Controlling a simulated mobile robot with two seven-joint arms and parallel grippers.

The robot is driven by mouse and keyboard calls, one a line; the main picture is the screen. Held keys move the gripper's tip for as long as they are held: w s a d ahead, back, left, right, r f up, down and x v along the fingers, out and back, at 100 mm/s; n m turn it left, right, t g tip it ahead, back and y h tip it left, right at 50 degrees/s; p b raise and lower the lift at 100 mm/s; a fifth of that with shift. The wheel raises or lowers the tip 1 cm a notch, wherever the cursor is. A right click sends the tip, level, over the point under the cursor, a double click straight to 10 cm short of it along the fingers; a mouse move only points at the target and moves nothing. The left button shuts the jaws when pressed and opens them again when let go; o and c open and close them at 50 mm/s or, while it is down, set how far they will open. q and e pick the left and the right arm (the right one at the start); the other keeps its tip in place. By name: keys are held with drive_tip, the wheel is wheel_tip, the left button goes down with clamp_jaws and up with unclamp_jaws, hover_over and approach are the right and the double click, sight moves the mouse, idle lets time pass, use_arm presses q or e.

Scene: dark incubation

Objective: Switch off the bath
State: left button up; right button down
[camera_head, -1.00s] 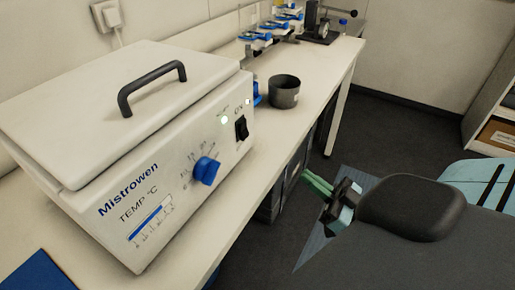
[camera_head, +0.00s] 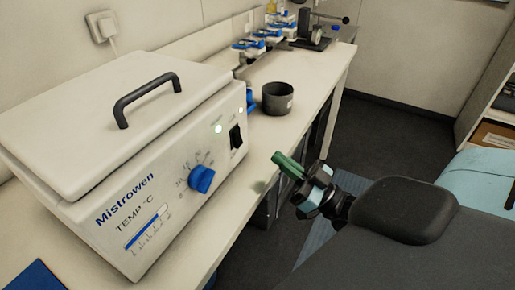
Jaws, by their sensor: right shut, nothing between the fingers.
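The bath (camera_head: 122,221) is a white box marked "Mistrowen" at the left on the bench, with its lid (camera_head: 75,112) closed. Its front has a blue knob (camera_head: 201,179), a black rocker switch (camera_head: 236,137) and a small light (camera_head: 218,129) that glows pale green-white. My right gripper (camera_head: 278,160) has green fingers and is shut and empty. It is in front of the bench edge, to the right of and a little below the switch, apart from the bath. My left gripper is out of view.
A dark grey pot (camera_head: 278,99) stands on the bench behind the bath's right side. Blue-and-white devices (camera_head: 255,46) and a black stand (camera_head: 313,32) are farther back. A blue mat (camera_head: 34,276) lies at the front left. Open shelves (camera_head: 492,98) stand at the right.

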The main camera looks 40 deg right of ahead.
sight(242, 140)
drive_tip(key=w, duration=0.1)
drive_tip(key=w+a, duration=0.1)
drive_tip(key=w, duration=0.1)
drive_tip(key=w+a+r, duration=0.1)
drive_tip(key=w, duration=0.1)
drive_tip(key=shift+w+a+f, duration=0.35)
drive_tip(key=shift+w, duration=0.3)
